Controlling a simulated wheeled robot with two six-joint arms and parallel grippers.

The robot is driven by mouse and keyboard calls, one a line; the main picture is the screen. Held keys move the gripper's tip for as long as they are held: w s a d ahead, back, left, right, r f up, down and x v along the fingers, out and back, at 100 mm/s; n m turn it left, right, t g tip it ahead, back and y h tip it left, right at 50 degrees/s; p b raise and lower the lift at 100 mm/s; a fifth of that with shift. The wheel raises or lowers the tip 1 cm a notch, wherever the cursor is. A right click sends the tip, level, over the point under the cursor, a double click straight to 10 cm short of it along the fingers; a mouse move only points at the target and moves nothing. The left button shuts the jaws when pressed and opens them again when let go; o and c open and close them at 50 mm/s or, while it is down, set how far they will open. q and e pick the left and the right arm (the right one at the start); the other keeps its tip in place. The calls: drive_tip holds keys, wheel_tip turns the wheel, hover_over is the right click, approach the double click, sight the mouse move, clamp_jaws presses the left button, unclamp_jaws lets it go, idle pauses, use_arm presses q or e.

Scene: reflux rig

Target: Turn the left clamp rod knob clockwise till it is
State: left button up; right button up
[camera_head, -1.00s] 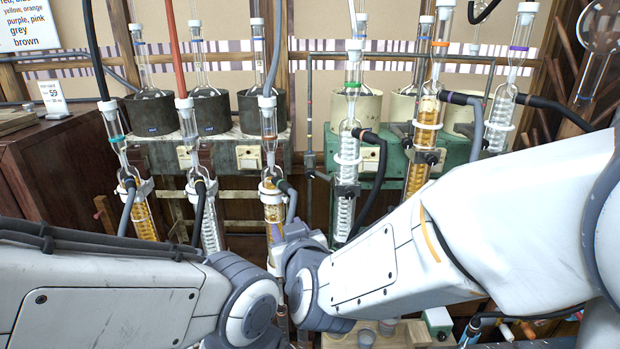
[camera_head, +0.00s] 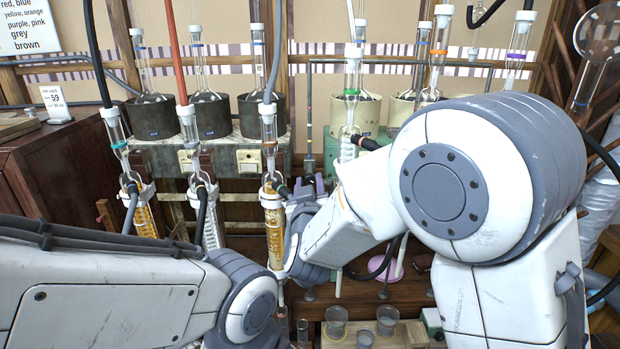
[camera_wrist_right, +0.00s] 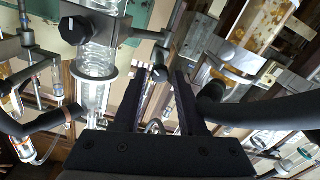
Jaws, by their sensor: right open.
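My right gripper (camera_head: 309,184) is raised beside the lower end of a thin vertical clamp rod (camera_head: 310,120), right of an amber-filled condenser (camera_head: 274,225). In the right wrist view the two dark jaws (camera_wrist_right: 160,80) are open. A small dark knob (camera_wrist_right: 160,73) shows in the gap near the fingertips, at the end of a grey rod (camera_wrist_right: 174,32). I cannot tell whether the jaws touch it. A larger black knob (camera_wrist_right: 75,29) sits on a clamp around a clear condenser, left of the jaws. My left gripper is out of view; only its arm shows.
A black hose (camera_wrist_right: 265,110) crosses right of the jaws. Dark heating mantles (camera_head: 152,115) with flasks stand behind. Beakers (camera_head: 336,320) stand on the bench below. My right arm hides much of the right side.

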drive_tip(key=shift+w, duration=0.4)
clamp_jaws()
drive_tip(key=shift+f+m+b, duration=0.2)
drive_tip(key=shift+m+b, duration=0.4)
drive_tip(key=shift+b, duration=0.3)
drive_tip(key=m+b, duration=0.7)
drive_tip(key=b, duration=0.1)
drive_tip(key=shift+d+m, duration=0.1)
drive_tip(key=shift+m, duration=0.2)
drive_tip(key=shift+r+m+b, duration=0.15)
drive_tip(key=shift+m+b, duration=1.5)
drive_tip(key=shift+m, duration=0.05)
